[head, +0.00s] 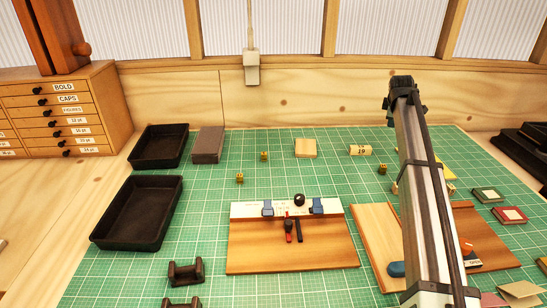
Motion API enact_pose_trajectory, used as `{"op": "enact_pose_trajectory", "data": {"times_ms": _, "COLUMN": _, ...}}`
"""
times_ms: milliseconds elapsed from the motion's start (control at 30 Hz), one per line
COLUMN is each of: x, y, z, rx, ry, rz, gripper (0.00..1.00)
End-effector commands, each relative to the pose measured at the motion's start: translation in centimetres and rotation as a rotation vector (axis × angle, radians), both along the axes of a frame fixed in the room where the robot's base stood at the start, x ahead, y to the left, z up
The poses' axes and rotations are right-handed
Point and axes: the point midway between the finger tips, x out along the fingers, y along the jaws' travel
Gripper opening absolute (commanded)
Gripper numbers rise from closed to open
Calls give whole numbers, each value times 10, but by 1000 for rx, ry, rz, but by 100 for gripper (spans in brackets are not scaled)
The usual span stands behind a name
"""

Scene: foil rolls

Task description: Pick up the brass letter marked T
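Several small brass pieces stand on the green mat: one (264,156) at the back centre, one (240,178) nearer and to its left, and one (382,169) just left of my arm. They are too small to read, so I cannot tell which is marked T. My arm reaches up the right side, and its dark far end, my gripper (402,88), appears above the mat's back edge. Its fingers cannot be made out, and nothing is visibly held. My arm hides part of the mat behind it.
Two black trays (137,213) lie at left beside a grey-brown block (208,145). A wooden board with a white strip (292,249) is at front centre. More boards (365,228) lie under my arm, and small tiles (510,215) at right. The mat's middle (320,180) is clear.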

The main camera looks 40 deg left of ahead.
Motion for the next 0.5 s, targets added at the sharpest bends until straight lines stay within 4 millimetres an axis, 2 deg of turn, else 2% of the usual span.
{"op": "enact_pose_trajectory", "data": {"times_ms": 33, "x": -21, "y": 30, "z": 2, "rx": -16, "ry": 36, "rz": 38, "gripper": 51}}
{"op": "enact_pose_trajectory", "data": {"times_ms": 200, "x": -98, "y": 111, "z": 5, "rx": -81, "ry": 168, "rz": 157, "gripper": 51}}
{"op": "enact_pose_trajectory", "data": {"times_ms": 367, "x": -179, "y": 177, "z": 11, "rx": -153, "ry": 290, "rz": 278, "gripper": 51}}
{"op": "enact_pose_trajectory", "data": {"times_ms": 500, "x": -254, "y": 226, "z": 20, "rx": -224, "ry": 389, "rz": 387, "gripper": 51}}
